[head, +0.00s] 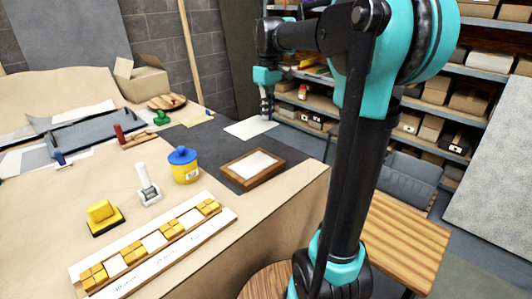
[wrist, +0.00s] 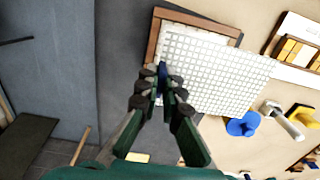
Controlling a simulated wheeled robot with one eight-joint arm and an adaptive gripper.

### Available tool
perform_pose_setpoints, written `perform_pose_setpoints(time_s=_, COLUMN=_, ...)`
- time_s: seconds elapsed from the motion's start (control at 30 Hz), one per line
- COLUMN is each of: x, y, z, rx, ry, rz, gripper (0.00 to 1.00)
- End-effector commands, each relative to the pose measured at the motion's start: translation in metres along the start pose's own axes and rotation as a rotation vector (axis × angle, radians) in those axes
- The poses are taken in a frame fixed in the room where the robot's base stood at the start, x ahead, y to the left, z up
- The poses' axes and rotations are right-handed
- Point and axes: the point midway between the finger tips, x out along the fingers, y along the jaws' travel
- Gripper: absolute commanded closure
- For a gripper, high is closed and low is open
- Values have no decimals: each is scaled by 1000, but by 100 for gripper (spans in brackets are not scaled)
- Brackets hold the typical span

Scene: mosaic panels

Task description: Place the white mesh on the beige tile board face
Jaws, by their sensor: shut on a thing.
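In the wrist view my gripper's fingertips (wrist: 162,78) pinch one edge of the gridded mesh (wrist: 220,75). The beige tile board (head: 252,165), a pale face in a brown wooden frame, lies on the dark mat in front of the mesh. In the wrist view the mesh covers most of the board, and parts of its frame (wrist: 195,20) show beyond it. The gap in height between them is unclear.
A yellow tub with a blue lid (head: 184,167), a white roller (head: 147,186) and a yellow float (head: 104,217) stand left of the board. A long strip with yellow and white tiles (head: 155,243) lies along the front edge. The dark mat (head: 205,138) has bare room.

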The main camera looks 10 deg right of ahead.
Motion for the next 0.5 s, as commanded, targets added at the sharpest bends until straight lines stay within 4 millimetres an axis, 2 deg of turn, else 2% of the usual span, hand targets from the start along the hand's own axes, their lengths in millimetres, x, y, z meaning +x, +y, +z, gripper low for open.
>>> perform_pose_setpoints(time_s=0.03, x=14, y=0, z=0, rx=0, ry=0, rz=0, gripper=100)
perform_pose_setpoints(time_s=0.3, x=77, y=1, z=0, rx=0, ry=0, rz=0, gripper=100)
perform_pose_setpoints(time_s=0.5, x=103, y=1, z=0, rx=0, ry=0, rz=0, gripper=100)
